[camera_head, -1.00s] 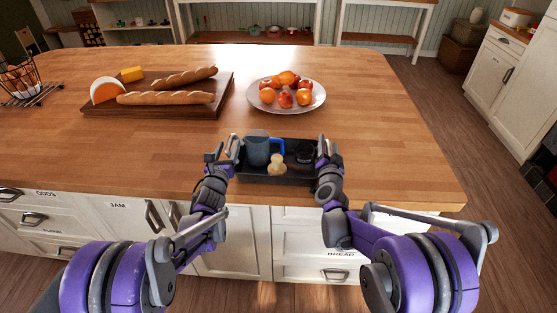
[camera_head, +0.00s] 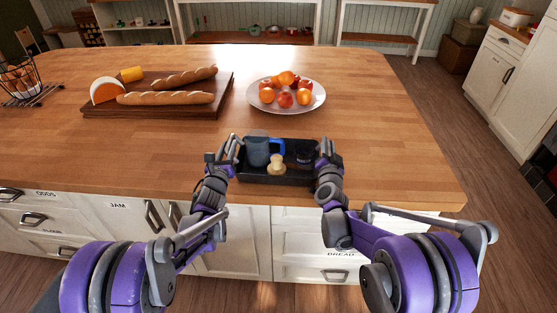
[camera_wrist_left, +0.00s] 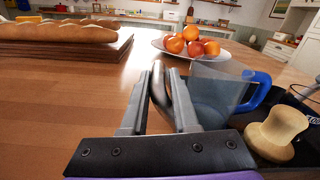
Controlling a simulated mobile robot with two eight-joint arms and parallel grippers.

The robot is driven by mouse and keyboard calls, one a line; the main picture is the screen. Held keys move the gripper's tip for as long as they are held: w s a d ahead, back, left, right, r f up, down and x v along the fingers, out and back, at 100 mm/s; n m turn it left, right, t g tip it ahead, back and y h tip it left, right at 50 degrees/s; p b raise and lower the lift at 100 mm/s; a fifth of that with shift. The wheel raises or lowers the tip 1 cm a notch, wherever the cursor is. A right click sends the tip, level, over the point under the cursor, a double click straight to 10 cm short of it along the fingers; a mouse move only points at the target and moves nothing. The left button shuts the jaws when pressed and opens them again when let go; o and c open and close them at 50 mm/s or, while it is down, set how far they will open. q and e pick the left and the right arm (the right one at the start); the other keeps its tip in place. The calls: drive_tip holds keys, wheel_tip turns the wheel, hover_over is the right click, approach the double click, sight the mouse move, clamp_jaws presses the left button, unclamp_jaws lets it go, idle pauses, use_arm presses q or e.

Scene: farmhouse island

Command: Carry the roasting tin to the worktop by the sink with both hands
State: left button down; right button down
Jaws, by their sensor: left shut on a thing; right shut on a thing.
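The dark roasting tin (camera_head: 285,180) is at the front edge of the wooden island, between my two grippers. It holds a grey, see-through jug with a blue handle (camera_head: 257,152), a pale wooden knob-shaped thing (camera_head: 276,164) and a small dark item (camera_head: 305,157). My left gripper (camera_head: 231,150) is shut on the tin's left handle; the left wrist view shows the dark handle (camera_wrist_left: 160,86) between its fingers, with the jug (camera_wrist_left: 212,92) just to the right. My right gripper (camera_head: 325,150) is shut at the tin's right end; its fingers partly hide the handle there.
Behind the tin are a fruit plate (camera_head: 318,101) and a dark board (camera_head: 222,92) with baguettes and cheese. A wire basket (camera_head: 20,80) stands at far left. The island (camera_head: 400,150) is bare to the right; pale cabinets (camera_head: 510,85) stand beyond the floor gap.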

use_arm(q)
drive_tip(key=shift+a+f, duration=0.1)
drive_tip(key=shift+a, duration=0.2)
use_arm(e)
drive_tip(key=shift+d, duration=0.2)
idle(0.3)
